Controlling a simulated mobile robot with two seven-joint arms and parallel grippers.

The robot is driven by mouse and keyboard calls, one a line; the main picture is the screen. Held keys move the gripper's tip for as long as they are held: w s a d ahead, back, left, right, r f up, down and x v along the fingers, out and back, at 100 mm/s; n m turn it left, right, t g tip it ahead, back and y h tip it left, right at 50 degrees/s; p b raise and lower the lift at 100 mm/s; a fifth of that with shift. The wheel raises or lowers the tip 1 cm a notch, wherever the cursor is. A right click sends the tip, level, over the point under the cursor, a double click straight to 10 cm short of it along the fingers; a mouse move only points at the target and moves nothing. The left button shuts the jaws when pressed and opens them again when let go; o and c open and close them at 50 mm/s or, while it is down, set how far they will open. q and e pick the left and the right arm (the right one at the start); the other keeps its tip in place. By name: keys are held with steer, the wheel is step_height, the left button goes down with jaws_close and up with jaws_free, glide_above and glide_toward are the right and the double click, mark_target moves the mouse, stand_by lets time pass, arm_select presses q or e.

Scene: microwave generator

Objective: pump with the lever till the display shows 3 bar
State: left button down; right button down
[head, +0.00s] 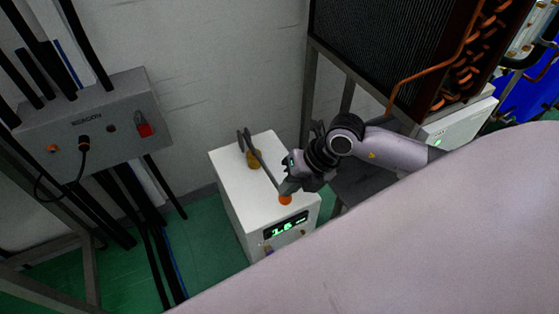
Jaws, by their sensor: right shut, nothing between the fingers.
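The pump unit is a white box (236,190) standing on the green floor in the middle of the head view. Its lit green display (285,226) is on the front face and seems to read 1.6. A dark grey lever (262,165) slants across the box top from the back left toward my gripper. A brass-coloured part (253,160) sits beside it. My right gripper (286,187) is shut with nothing between its fingers, at the lever's near end. Whether it touches the lever is unclear. An orange knob (285,200) shows just below the gripper. My left gripper is out of view.
A grey control box (95,120) with a red switch and cables hangs at the left. A dark finned unit with copper pipes (400,50) stands on a metal frame at the upper right. Green floor (205,235) is free left of the pump. My own pale body covers the lower right.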

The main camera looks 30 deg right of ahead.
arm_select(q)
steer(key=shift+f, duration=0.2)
arm_select(e)
steer(key=shift+s+f, duration=0.25)
steer(key=shift+f, duration=0.2)
stand_by(0.8)
